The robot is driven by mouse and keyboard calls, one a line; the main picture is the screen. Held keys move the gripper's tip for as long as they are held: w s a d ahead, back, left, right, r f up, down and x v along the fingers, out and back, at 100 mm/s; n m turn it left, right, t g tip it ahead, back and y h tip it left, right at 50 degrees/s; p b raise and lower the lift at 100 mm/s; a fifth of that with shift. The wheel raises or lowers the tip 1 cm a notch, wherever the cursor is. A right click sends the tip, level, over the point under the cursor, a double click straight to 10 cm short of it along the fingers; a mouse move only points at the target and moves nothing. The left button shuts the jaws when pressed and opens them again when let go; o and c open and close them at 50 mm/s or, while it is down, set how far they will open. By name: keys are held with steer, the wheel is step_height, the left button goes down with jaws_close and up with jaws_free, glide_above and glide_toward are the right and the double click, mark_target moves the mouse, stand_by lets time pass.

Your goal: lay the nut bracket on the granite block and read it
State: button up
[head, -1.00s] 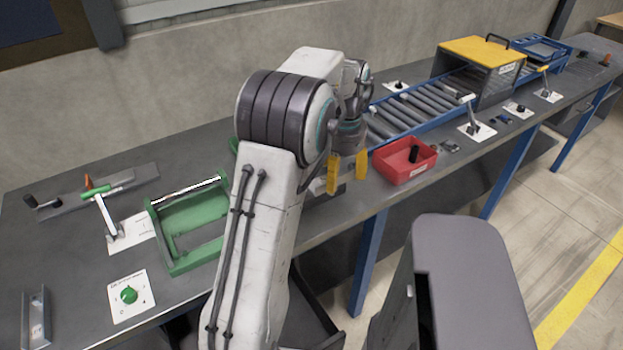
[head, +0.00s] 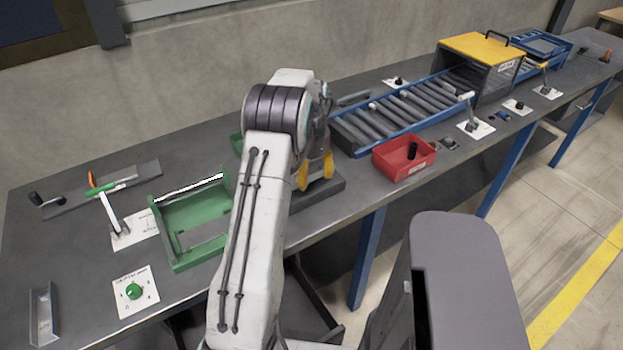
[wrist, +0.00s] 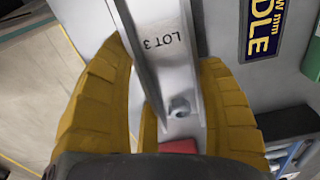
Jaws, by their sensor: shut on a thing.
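My gripper (head: 315,173) is over a dark grey block (head: 322,194), which looks like the granite block, near the table's front edge. In the wrist view, my yellow fingers (wrist: 165,110) are shut on the nut bracket (wrist: 165,62), a grey metal channel. It is marked "LOT 3" and has a nut near its lower end. The head view does not clearly show the bracket, and I cannot tell whether it touches the block. My arm hides part of the block.
A green cradle (head: 194,226) stands left of my arm. A red bin (head: 404,160) with a black part in it is to the right, before a roller conveyor (head: 405,110). Another metal channel (head: 41,318) lies at the front left. A blue label (wrist: 262,30) shows in the wrist view.

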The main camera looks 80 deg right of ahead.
steer(key=shift+f, duration=1.2)
steer(key=shift+f, duration=0.15)
steer(key=o, duration=1.2)
steer(key=shift+o, duration=0.2)
step_height(320, 180, up, 12)
